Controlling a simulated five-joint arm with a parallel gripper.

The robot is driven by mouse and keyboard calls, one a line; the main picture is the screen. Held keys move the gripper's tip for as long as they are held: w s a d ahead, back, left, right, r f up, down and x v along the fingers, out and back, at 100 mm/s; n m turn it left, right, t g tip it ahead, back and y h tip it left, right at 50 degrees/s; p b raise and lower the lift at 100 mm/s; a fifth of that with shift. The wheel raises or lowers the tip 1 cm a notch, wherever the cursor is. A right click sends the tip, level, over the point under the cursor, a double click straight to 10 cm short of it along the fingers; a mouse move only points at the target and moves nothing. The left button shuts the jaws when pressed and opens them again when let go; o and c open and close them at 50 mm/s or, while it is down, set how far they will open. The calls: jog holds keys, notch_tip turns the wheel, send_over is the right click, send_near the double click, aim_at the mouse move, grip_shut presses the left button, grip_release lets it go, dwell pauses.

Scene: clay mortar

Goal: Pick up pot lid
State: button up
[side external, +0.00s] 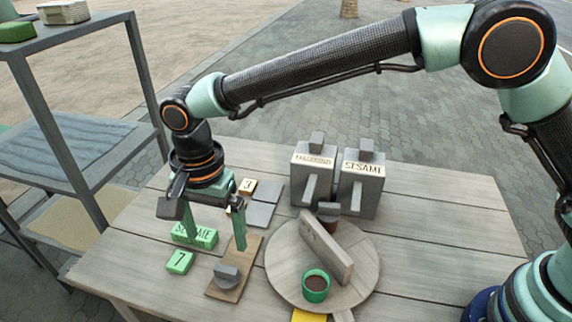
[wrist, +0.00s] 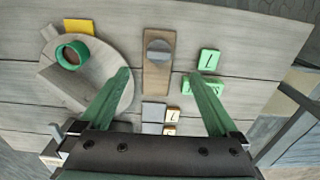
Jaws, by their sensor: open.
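A small grey rounded piece (side external: 227,274), which looks like the pot lid, sits on a brown wooden board (side external: 247,262). In the wrist view the grey piece (wrist: 159,51) lies on the board (wrist: 156,85), ahead of the fingertips and roughly midway between them. My gripper (side external: 217,242) is open and empty, its two green fingers pointing down behind the grey piece. It also shows in the wrist view (wrist: 158,75), with nothing between the fingers. A green pot (side external: 316,294) with brown contents stands open on the round board (side external: 286,281).
A grey slab (side external: 325,250) stands on the round board. Two grey canisters (side external: 313,174), one marked SESAME (side external: 359,187), stand behind. Green blocks (side external: 180,262) lie left of the brown board; grey tiles (side external: 262,213) lie behind it. A yellow piece (wrist: 79,27) is by the round board.

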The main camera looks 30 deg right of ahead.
aim_at(226, 269)
jog(key=f, duration=1.1)
jog(key=shift+d+f, duration=0.15)
jog(key=shift+d, duration=0.05)
jog(key=c, duration=1.4)
